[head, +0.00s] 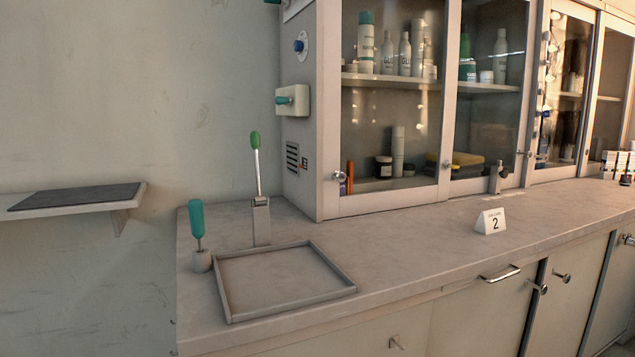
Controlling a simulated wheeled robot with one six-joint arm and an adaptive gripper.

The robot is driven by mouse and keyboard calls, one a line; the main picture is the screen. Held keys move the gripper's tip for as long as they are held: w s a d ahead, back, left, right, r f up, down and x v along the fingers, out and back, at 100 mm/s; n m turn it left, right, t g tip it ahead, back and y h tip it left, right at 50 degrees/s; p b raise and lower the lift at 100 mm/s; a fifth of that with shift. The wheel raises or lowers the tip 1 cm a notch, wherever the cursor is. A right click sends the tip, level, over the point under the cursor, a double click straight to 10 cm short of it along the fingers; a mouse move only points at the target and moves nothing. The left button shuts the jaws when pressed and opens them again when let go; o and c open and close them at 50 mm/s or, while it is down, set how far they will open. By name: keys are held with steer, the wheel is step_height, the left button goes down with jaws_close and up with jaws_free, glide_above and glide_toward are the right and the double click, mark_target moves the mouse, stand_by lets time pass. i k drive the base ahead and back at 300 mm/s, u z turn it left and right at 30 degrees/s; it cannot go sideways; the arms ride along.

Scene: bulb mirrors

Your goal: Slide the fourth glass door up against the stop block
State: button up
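A wall cabinet with framed glass doors stands on the counter. From the left I see a first glass door (391,110), a second glass door (488,110), a third glass door (562,90) and part of a fourth glass door (609,95) at the right edge. The fourth door's right side is cut off by the frame. I cannot make out a stop block for certain. A small metal upright piece with a round knob (495,178) stands at the foot of the second door. My gripper is not in view.
A square tray (350,289), a green-handled lever (257,175) and a teal-handled tool (196,225) are on the counter's left end. A "2" card (490,221) stands mid-counter. Small items (617,163) sit at the far right. A shelf (75,198) juts from the wall.

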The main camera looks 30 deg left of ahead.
mark_target(335, 205)
steer(key=u, duration=1.15)
steer(key=i, duration=0.1)
steer(key=u, duration=0.15)
